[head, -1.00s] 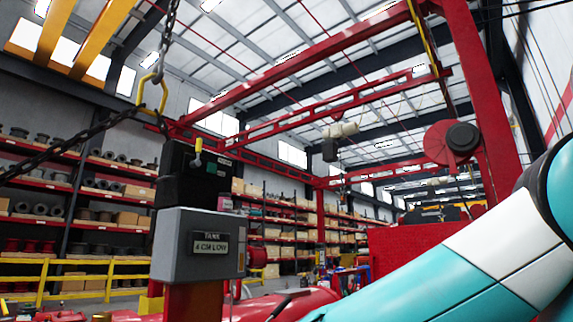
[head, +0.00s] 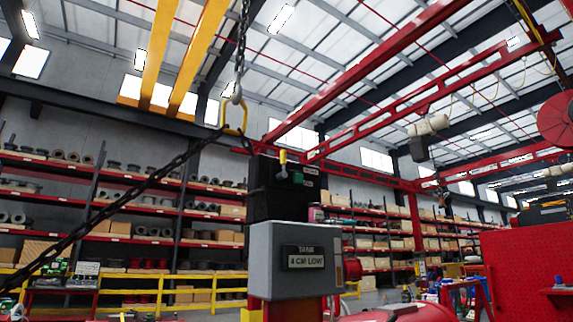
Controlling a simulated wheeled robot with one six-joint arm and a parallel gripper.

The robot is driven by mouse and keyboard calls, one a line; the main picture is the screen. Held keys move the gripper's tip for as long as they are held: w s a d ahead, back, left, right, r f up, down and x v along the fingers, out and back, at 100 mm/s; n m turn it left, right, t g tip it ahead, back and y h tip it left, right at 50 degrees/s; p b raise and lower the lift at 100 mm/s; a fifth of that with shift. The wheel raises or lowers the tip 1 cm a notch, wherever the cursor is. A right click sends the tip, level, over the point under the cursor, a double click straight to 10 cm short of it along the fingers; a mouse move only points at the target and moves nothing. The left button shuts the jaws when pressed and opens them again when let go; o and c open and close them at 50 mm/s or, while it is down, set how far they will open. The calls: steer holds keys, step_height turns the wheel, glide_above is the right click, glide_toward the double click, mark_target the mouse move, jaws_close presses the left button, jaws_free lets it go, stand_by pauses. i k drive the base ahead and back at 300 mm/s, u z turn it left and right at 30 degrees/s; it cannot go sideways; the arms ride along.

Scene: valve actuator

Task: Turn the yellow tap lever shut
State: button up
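The yellow tap lever (head: 283,156) is small and stands roughly upright on the front of a black box (head: 274,200) in the head view. A green part (head: 298,178) sits beside it to the right. Below the black box is a grey tank box (head: 268,270) whose display (head: 305,257) reads "TANK 4 CM LOW". My gripper is not in view, and nothing is seen touching the lever.
A hanging chain with a yellow hook (head: 236,118) is just above left of the black box, and a dark chain (head: 110,185) slants down left. Yellow railings (head: 160,283) stand behind. A red panel (head: 525,265) is at the right.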

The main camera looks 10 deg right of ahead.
mark_target(281, 177)
steer(key=z, duration=0.2)
steer(key=i, duration=1.05)
steer(key=u, duration=0.25)
